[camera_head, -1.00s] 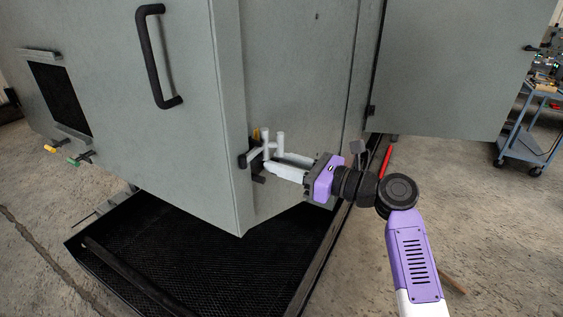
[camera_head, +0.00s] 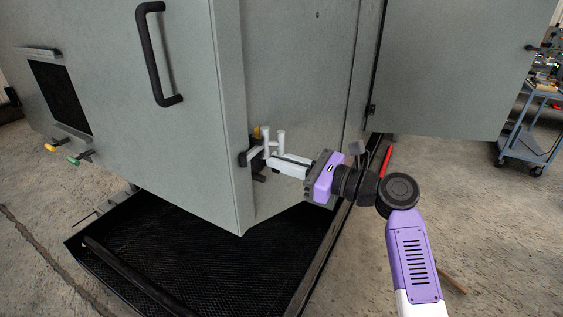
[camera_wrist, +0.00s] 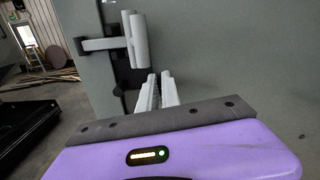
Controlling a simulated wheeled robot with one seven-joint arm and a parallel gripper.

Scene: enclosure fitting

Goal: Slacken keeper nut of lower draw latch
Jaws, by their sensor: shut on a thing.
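The lower draw latch (camera_head: 273,143) is on the grey enclosure near its corner edge. It has pale upright bars and a pale arm reaching a dark keeper (camera_head: 243,160). In the wrist view the latch bars (camera_wrist: 138,42) stand just beyond my fingers, with the dark keeper (camera_wrist: 80,46) to the left. My gripper (camera_head: 272,164) reaches in from the right, its fingertips at the latch just below the bars. It also shows in the wrist view (camera_wrist: 155,82), with the fingers close together. It is shut on what appears to be the keeper nut, which the fingers hide.
A yellow piece (camera_head: 256,132) is just behind the latch. A black handle (camera_head: 157,60) is on the left panel. An open door (camera_head: 450,70) stands at right. A black mesh tray (camera_head: 190,255) lies below. A blue cart (camera_head: 527,130) is far right.

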